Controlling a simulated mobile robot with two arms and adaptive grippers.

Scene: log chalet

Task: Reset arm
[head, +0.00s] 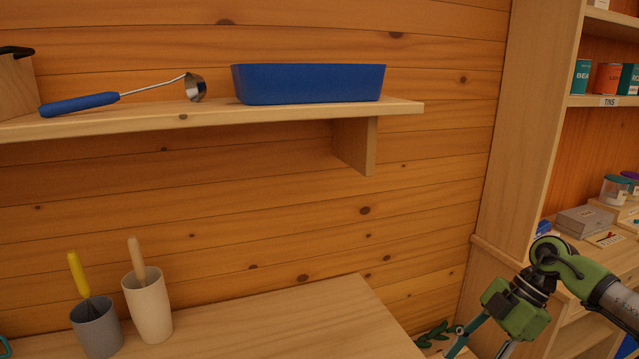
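My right arm comes in from the right edge at the lower right. Its green and black gripper (512,312) points down and to the left, in front of the wooden cabinet. Parts of two greyish fingers show at the bottom edge, spaced apart at their bases. The fingertips are cut off by the frame, so I cannot tell whether it is open or holds anything. My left gripper is not in view.
A wall shelf (300,113) holds a blue tray (308,84), a blue-handled ladle (80,103) and a wooden block (16,85). Below, a wooden tabletop (270,325) bears a grey cup (97,332) and a cream cup (149,308). Shelving with tins (607,79) stands right.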

